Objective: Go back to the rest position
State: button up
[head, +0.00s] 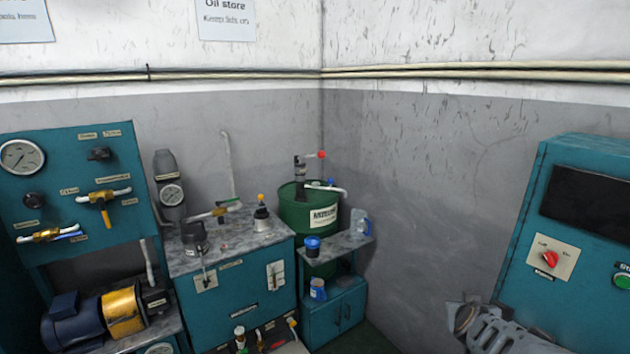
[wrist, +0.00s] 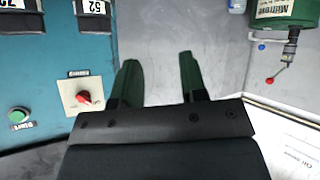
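My gripper (wrist: 158,78) shows in the wrist view with its two dark green fingers spread apart. Nothing is between them, and only the plain grey wall shows behind the gap. The teal control cabinet (wrist: 40,75) is to the left of the fingers in that view, with a red rotary switch (wrist: 84,97) on a pale plate and a green button (wrist: 19,115). In the head view, part of my arm (head: 492,330) shows at the bottom right, in front of the same cabinet (head: 570,225). The gripper fingers cannot be made out there.
In the head view, a green oil drum (head: 308,215) with a pump stands in the corner beside a small side shelf (head: 345,245). A teal bench (head: 245,290) and a gauge panel (head: 75,185) are to the left. Grey wall (head: 430,190) is bare between drum and cabinet.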

jog(key=s+a+n+g+y, duration=0.1)
jog(key=s+a+g+y, duration=0.1)
jog(key=s+a, duration=0.4)
jog(key=s+a+r+n+g+y, duration=0.1)
jog(key=s+a, duration=0.5)
jog(key=a, duration=0.6)
jog(key=shift+s+a+n+g+y, duration=0.3)
jog(key=shift+n+g+y, duration=0.5)
jog(key=shift+g+y, duration=0.4)
jog(key=shift+d, duration=0.1)
